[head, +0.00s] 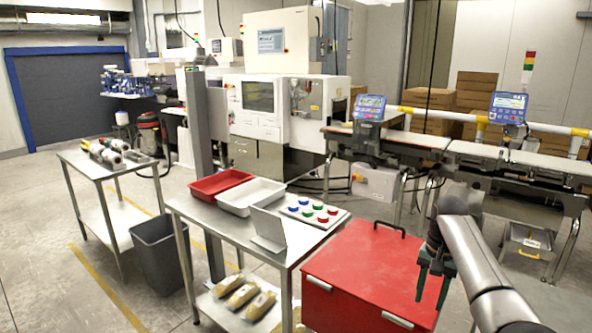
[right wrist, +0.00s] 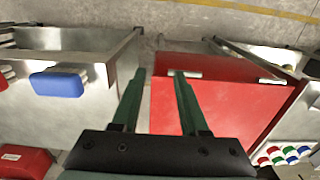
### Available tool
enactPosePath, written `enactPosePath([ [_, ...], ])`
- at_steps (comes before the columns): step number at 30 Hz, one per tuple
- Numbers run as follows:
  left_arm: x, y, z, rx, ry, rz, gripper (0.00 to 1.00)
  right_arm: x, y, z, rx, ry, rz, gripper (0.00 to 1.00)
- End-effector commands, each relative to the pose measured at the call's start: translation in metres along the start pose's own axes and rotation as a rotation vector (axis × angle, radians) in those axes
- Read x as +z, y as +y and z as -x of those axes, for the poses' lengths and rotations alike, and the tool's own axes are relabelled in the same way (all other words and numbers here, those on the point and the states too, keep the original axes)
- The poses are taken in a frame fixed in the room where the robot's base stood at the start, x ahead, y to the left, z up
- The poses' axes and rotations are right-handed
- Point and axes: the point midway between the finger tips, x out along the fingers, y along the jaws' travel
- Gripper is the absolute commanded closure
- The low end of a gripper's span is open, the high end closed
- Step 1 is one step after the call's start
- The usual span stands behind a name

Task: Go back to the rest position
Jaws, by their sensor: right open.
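My right gripper (head: 431,300) hangs at the right of the head view, fingers pointing down, beside and in front of the right side of a red lidded box. In the right wrist view its two green fingers (right wrist: 159,74) stand apart with nothing between them. My left gripper is not in the head view.
The red box (head: 365,265) is close to my right gripper. A steel table (head: 225,225) left of it bears a red tray (head: 221,183), a white tray (head: 252,197) and a board of coloured discs (head: 315,212). The belt (head: 465,148) runs behind. Grey floor lies left.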

Motion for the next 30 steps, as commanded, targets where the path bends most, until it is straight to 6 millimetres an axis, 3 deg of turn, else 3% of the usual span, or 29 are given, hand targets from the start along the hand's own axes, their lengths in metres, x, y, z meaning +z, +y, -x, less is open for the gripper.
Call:
enactPosePath([
  [8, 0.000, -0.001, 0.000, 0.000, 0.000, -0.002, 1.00, 0.005, 0.004, -0.093, -0.015, 0.110, 0.108, 0.56],
  [14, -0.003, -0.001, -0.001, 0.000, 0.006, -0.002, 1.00, 0.027, 0.012, -0.171, -0.041, 0.219, 0.232, 0.56],
  [21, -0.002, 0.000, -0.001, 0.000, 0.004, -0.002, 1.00, 0.085, 0.029, -0.252, -0.102, 0.360, 0.415, 0.56],
  [25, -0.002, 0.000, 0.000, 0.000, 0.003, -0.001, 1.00, 0.127, 0.042, -0.281, -0.145, 0.430, 0.510, 0.56],
  [30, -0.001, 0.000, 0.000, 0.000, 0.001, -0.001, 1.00, 0.190, 0.058, -0.299, -0.215, 0.520, 0.622, 0.56],
])
